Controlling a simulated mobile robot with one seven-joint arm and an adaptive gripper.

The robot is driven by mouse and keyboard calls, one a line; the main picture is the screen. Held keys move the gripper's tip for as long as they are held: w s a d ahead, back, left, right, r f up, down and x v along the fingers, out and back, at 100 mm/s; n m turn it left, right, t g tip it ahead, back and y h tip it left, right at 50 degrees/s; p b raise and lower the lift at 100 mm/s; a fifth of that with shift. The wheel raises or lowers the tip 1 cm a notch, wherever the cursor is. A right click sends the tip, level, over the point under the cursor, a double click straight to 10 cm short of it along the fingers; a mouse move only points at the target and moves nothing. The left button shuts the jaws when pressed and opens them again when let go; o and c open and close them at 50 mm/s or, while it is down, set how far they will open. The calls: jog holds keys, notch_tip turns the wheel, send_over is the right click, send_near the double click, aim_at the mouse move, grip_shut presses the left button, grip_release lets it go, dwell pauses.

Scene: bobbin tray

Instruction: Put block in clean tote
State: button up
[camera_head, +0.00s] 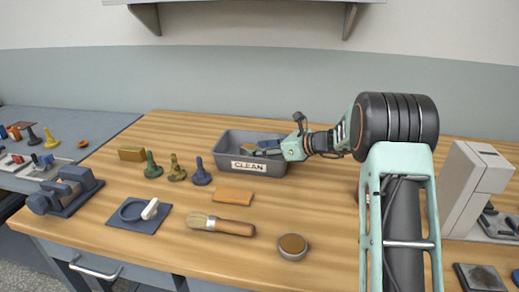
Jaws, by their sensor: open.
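The grey tote (228,162) with a CLEAN label stands near the middle of the table. My gripper (272,147) reaches in from the right, over the tote's right half, its jaws open. A small tan-orange piece (248,147) shows inside the tote, left of my fingers; I cannot tell whether it is a block or whether the fingers touch it. An orange block (233,196) lies flat on the table in front of the tote. A brown-yellow block (131,154) lies at the back left. The tote's floor is mostly hidden by its front wall and my gripper.
Green, yellow and blue bobbin-like pieces (176,170) stand left of the tote. A brush (221,225), a round dish (292,246), a dark pad (138,217) and a blue-grey clamp-like tool (66,191) lie in front. A beige machine (473,190) stands right.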

jog(key=v, duration=1.1)
jog(key=shift+s+d+p, duration=0.2)
jog(key=shift+p, duration=0.15)
jog(key=shift+a+r, duration=0.1)
jog(key=shift+r, duration=0.05)
